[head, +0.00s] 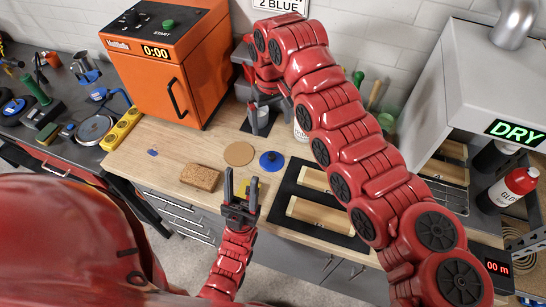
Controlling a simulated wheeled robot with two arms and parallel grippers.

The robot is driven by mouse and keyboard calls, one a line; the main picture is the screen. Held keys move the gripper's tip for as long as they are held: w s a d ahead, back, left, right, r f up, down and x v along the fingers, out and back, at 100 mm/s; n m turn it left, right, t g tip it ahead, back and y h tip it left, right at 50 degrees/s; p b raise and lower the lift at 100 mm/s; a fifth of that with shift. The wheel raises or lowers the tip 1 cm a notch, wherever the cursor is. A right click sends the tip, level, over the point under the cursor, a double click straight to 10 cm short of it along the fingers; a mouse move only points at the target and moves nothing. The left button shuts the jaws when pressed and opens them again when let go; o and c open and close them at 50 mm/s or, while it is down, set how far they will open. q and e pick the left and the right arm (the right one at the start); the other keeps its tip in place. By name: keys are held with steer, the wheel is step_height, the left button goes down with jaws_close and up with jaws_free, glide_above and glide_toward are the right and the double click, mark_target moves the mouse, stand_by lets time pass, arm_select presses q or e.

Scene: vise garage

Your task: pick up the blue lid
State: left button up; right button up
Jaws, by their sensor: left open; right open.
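The blue lid (272,161), a round disc with a small knob, lies flat on the wooden worktop, right of a tan cork disc. My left gripper (241,180) is open, fingers pointing away from me, at the front of the worktop. It is in front and to the left of the lid, apart from it, with a small yellow item seen just behind its fingers. My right gripper (264,106) is open farther back, by a grey-and-white container (259,120). It is partly hidden by its own arm, and I cannot tell whether it touches the container.
A cork disc (239,153) and a brown sponge-like block (200,177) lie left of the lid. A black tray (285,189) with wooden pieces is at right. An orange oven (163,64) stands behind left, a grey drying cabinet (455,85) at right.

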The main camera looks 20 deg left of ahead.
steer(key=p, duration=0.1)
glide_above(272, 156)
step_height(272, 156, down, 10)
steer(key=shift+w+f, duration=0.1)
steer(key=shift+w, duration=0.05)
step_height(272, 156, down, 4)
steer(key=p, duration=0.3)
steer(key=shift+r, duration=0.2)
steer(key=shift+f, duration=0.95)
steer(key=shift+a, duration=0.1)
steer(key=shift+c, duration=0.3)
steer(key=c, duration=0.9)
jaws_close()
